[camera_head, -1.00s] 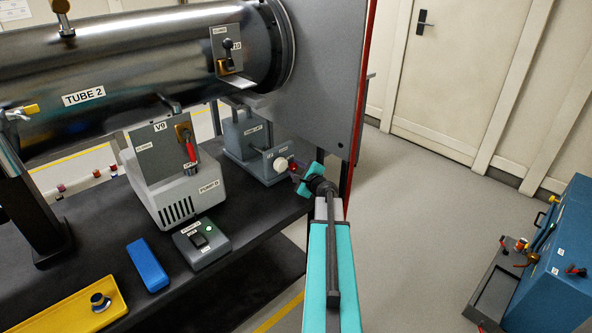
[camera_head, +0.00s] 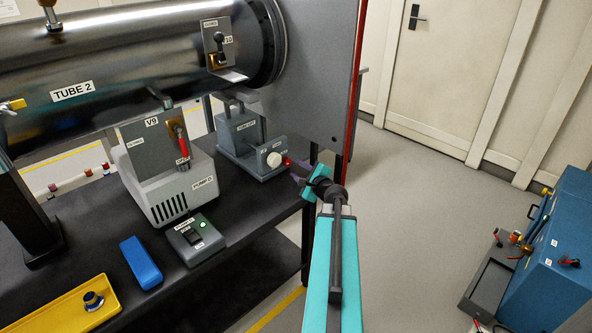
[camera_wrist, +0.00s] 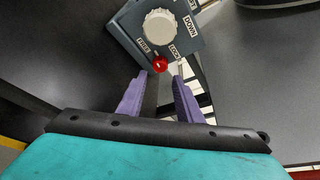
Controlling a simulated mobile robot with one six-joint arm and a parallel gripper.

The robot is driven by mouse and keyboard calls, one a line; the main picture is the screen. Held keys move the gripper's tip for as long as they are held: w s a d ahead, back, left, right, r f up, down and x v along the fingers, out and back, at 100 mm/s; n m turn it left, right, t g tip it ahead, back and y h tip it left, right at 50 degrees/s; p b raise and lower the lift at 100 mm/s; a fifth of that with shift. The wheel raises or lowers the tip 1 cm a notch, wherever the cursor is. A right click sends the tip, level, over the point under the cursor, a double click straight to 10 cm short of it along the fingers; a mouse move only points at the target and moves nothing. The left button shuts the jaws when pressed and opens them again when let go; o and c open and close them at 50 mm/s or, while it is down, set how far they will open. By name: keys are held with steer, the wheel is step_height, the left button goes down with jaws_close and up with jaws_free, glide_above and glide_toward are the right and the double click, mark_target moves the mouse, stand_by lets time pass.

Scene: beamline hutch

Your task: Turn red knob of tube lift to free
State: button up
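The tube lift (camera_head: 238,137) is a grey unit on the black table under the tube. Its front panel carries a large white knob (camera_head: 274,159) and a small red knob (camera_head: 287,161). In the wrist view the red knob (camera_wrist: 160,64) sits below the white knob (camera_wrist: 160,27), between the labels FREE at left and LOCK at right. My gripper (camera_wrist: 158,84) is open, its two purple fingers apart and nothing between them. The fingertips point at the panel, with the red knob centred just beyond them. I cannot tell the exact gap or the knob's setting.
A pump box (camera_head: 168,187) and its switch box (camera_head: 197,240) stand left of the lift. A blue block (camera_head: 141,263) and a yellow tray (camera_head: 62,309) lie on the table. A grey panel with a red edge rises behind my gripper.

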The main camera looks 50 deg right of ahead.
steer(key=v, duration=0.3)
steer(key=shift+s+a+r+p, duration=0.15)
steer(key=shift+s+r+p, duration=0.1)
steer(key=shift+s+p, duration=0.15)
steer(key=shift+s+a+r+p, duration=0.1)
steer(key=shift+s+a+p, duration=0.15)
steer(key=shift+s+p, duration=0.35)
steer(key=shift+s, duration=0.15)
